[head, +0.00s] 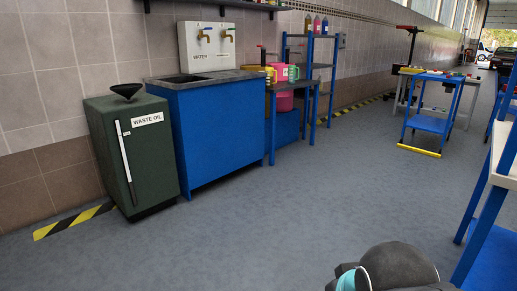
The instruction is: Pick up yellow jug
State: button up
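A small yellow jug (271,75) stands on the dark top of a narrow blue-legged table beside the sink unit, well ahead of me. It is partly hidden by the pink jug (281,72) close to its right, and a green jug (293,73) stands further right. They are too small and crowded to tell whether they touch. Part of my arm, dark with a teal cap, shows at the bottom edge. My gripper is out of the picture.
A blue sink unit (220,130) and a green waste oil cabinet (133,155) line the left wall. A pink container (286,101) is under the jug table. A blue cart (429,123) and a workbench (509,160) stand at right. The middle floor is clear.

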aim_at(269, 79)
jog(key=z, duration=0.5)
jog(key=i, duration=2.2)
jog(key=z, duration=0.15)
jog(key=i, duration=2.05)
jog(key=u, duration=0.6)
jog(key=i, duration=1.45)
jog(key=u, duration=0.3)
